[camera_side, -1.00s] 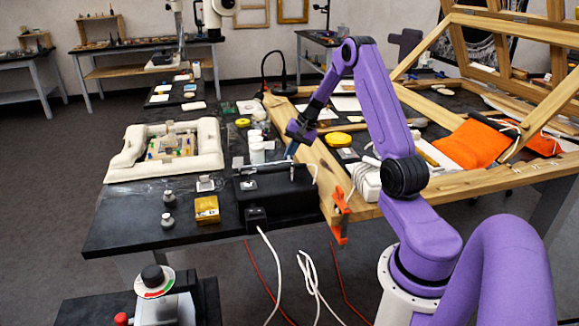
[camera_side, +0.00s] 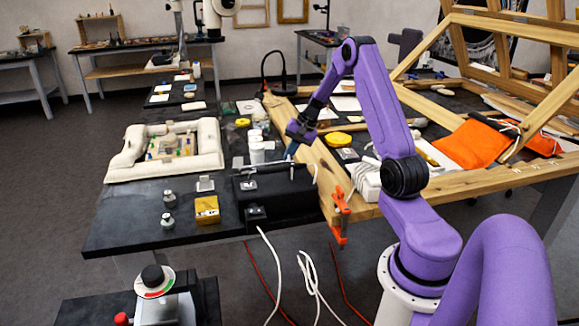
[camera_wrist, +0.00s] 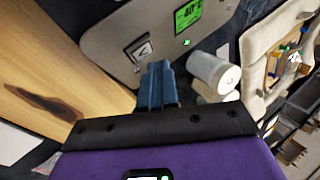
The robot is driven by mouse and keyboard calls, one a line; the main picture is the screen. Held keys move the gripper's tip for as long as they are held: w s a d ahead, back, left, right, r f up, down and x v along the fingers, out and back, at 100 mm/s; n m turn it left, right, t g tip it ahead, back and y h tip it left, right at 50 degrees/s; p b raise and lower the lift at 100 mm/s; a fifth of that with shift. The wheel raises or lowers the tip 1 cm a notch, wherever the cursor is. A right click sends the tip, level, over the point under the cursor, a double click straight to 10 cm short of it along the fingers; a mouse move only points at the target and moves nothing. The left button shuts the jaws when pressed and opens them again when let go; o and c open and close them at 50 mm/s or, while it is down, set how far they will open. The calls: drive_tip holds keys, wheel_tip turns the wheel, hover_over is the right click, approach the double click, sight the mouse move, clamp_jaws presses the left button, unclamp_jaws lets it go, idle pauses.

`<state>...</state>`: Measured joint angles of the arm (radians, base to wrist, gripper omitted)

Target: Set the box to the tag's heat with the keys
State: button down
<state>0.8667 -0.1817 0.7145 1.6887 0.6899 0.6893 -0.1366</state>
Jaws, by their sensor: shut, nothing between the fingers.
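The black box (camera_side: 278,202) sits near the front edge of the dark table in the side view. In the wrist view its grey panel (camera_wrist: 100,38) shows a lit green display (camera_wrist: 188,14) that seems to read about 40, cut by the frame's top edge. Below it are a green light (camera_wrist: 186,42) and a square key (camera_wrist: 140,49) with an arrow. My gripper (camera_wrist: 158,68) is shut and empty, its blue fingertips close to that key; contact cannot be told. In the side view my gripper (camera_side: 291,151) is over the box's back part. I cannot make out the tag.
White bottles (camera_side: 256,148) stand behind the box; one (camera_wrist: 214,72) is close to my fingers. A wooden beam (camera_side: 318,165) runs along the right. A brass block (camera_side: 207,210) and a pale frame (camera_side: 125,165) lie to the left. An orange clamp (camera_side: 340,215) grips the beam.

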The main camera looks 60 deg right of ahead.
drive_tip(key=shift+f, duration=0.15)
idle(0.7)
drive_tip(key=shift+s+a+f, duration=0.15)
drive_tip(key=shift+f, duration=0.05)
drive_tip(key=shift+s+a+f, duration=0.2)
drive_tip(key=shift+f, duration=0.2)
idle(1.1)
drive_tip(key=shift+r, duration=0.1)
drive_tip(key=shift+w+d+r, duration=0.35)
drive_tip(key=shift+r, duration=0.3)
drive_tip(key=shift+f, duration=0.1)
idle(0.4)
drive_tip(key=shift+s+a+f, duration=0.15)
drive_tip(key=shift+a+f, duration=0.05)
drive_tip(key=shift+f, duration=0.05)
drive_tip(key=shift+s+a+f, duration=0.1)
drive_tip(key=shift+s+f, duration=0.05)
drive_tip(key=shift+f, duration=0.15)
idle(1.3)
drive_tip(key=shift+w+d+r, duration=0.3)
drive_tip(key=shift+r, duration=0.35)
